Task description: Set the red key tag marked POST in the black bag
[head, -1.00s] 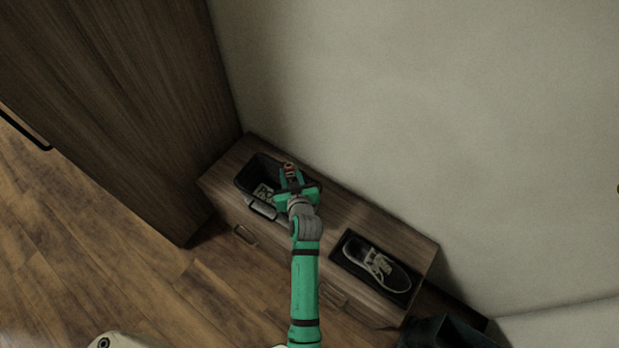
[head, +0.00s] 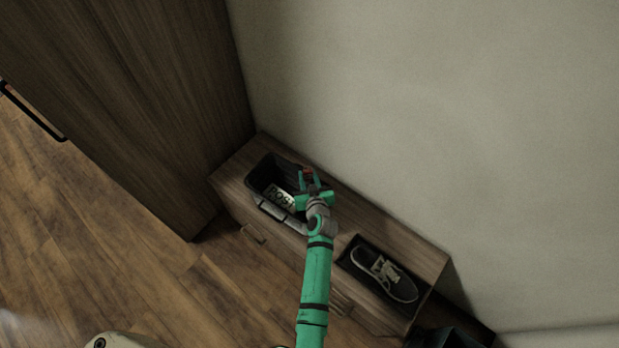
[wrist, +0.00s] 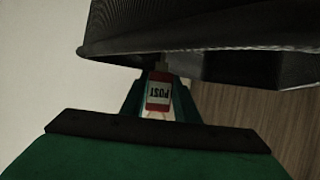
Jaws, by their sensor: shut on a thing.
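The red key tag (wrist: 158,93), with a white panel marked POST, is held between my gripper's fingers (wrist: 158,84) in the wrist view. In the head view my gripper (head: 308,181) is at the right end of a black open-topped vessel (head: 258,176) on the low wooden cabinet, and the red of the tag (head: 307,170) shows at its tip. The vessel's dark ribbed side and rim (wrist: 195,48) fill the top of the wrist view, just beyond the tag. I cannot tell whether this vessel is the black bag. My gripper hides part of its right end.
A white lettered panel (head: 279,197) shows in the vessel. A grey shoe (head: 385,274) lies in a black tray (head: 350,263) on the cabinet (head: 235,170). A dark object (head: 445,338), partly cut off, is at the bottom right. A wall and a tall wooden wardrobe stand behind and left.

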